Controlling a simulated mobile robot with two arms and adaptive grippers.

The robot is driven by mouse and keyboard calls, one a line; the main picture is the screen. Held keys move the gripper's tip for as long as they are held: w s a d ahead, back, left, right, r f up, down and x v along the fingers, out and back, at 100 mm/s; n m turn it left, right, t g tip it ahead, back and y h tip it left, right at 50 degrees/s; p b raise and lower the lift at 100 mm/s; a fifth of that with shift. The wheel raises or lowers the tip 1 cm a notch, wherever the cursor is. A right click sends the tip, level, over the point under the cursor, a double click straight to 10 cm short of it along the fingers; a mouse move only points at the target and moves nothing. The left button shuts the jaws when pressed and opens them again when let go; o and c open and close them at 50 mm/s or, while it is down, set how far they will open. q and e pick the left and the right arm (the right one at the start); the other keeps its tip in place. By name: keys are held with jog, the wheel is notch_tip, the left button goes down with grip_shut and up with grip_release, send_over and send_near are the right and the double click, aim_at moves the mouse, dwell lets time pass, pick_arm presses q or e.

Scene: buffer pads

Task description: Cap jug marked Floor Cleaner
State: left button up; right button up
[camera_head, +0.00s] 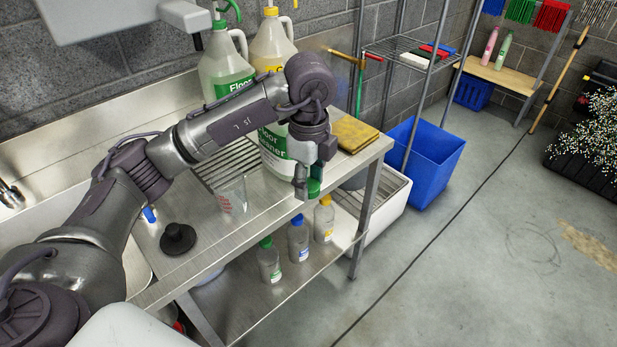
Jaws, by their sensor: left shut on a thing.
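A white jug (272,160) with a green label reading "Floor Cleaner" stands on the steel counter, partly behind my left arm; its top is hidden by the arm. My left gripper (308,189) points down beside the jug's right side, near the counter's front edge. It is shut on a green cap (314,188), which shows at its fingertips. My right gripper is not in view.
Two jugs with dispenser tops stand at the back, one green-labelled (222,72) and one yellow-labelled (272,44). A clear measuring cup (233,196), a black stopper (178,238) and yellow cloths (355,133) are on the counter (215,245). Small bottles stand on the lower shelf.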

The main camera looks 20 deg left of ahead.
aim_at(310, 198)
pick_arm(q)
jog(key=m, duration=0.5)
jog(key=shift+s+d+f, duration=0.1)
jog(key=shift+s+f, duration=0.05)
jog(key=shift+s, duration=0.05)
jog(key=m, duration=0.3)
jog(key=shift+s, duration=0.1)
jog(key=m, duration=0.5)
jog(key=shift+s+d+f+m, duration=0.15)
jog(key=shift+s+f+m, duration=0.05)
jog(key=shift+m, duration=0.2)
jog(key=m, duration=0.5)
jog(key=shift+s+d+f+m, duration=0.15)
jog(key=shift+s+m, duration=0.1)
jog(key=shift+m, duration=0.15)
jog(key=m, duration=0.5)
jog(key=shift+s+d+f+m, duration=0.1)
jog(key=shift+s+m, duration=0.1)
jog(key=shift+m, duration=0.1)
jog(key=m, duration=0.5)
jog(key=shift+s+d+f+m, duration=0.1)
jog(key=shift+s+m, duration=0.1)
jog(key=shift+m, duration=0.1)
jog(key=m, duration=0.3)
jog(key=shift+s, duration=0.15)
jog(key=m, duration=0.6)
jog(key=s+m, duration=0.1)
jog(key=m, duration=1.1)
jog(key=shift+s+d+f+m, duration=0.2)
jog(key=shift+d+f+m, duration=0.2)
